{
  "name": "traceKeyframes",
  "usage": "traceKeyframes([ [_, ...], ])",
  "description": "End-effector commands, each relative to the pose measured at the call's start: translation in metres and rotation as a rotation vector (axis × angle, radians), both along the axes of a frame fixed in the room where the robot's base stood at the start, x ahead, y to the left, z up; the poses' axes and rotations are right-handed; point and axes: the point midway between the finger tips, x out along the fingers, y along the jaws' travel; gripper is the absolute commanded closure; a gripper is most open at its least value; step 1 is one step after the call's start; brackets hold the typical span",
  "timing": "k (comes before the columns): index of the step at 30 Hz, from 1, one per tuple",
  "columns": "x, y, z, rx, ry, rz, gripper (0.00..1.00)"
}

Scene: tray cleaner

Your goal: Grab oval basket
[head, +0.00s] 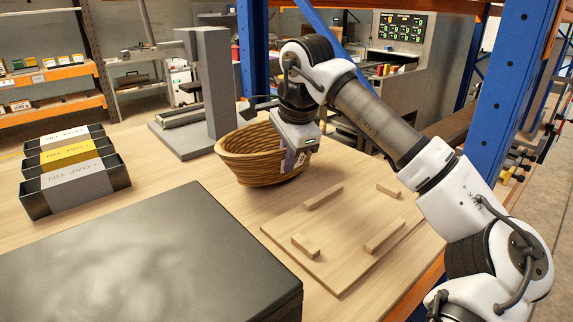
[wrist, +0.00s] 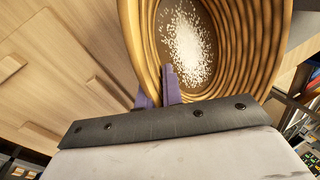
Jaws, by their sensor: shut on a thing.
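The oval basket (head: 246,154) is a brown coiled wicker bowl near the back of the wooden table, in the head view. It looks slightly tilted; I cannot tell whether it touches the table. My gripper (head: 296,160) is at its right rim, with purple fingers pinching the wall. In the wrist view the basket (wrist: 268,45) fills the upper middle, with white powder on its inside floor. There my gripper (wrist: 160,92) has its fingers shut on the rim, one finger inside and one outside. The outer finger is partly hidden.
A wooden board (head: 335,230) with several raised blocks lies right of the basket. A grey stand machine (head: 207,90) is behind it. Loaf tins (head: 75,172) stand at left and a large dark box (head: 150,265) at front. A blue post (head: 500,90) rises at right.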

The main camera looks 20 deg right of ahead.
Motion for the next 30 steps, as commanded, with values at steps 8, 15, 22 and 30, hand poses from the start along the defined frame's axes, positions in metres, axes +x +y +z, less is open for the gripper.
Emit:
traceKeyframes([
  [8,0.001,0.001,0.07,-0.002,-0.005,-0.002,1.0],
  [15,0.0,0.001,0.149,-0.001,-0.004,-0.004,1.0],
  [22,0.0,0.001,0.214,0.0,-0.004,0.0,1.0],
  [30,0.0,0.0,0.254,-0.001,-0.001,0.0,1.0],
])
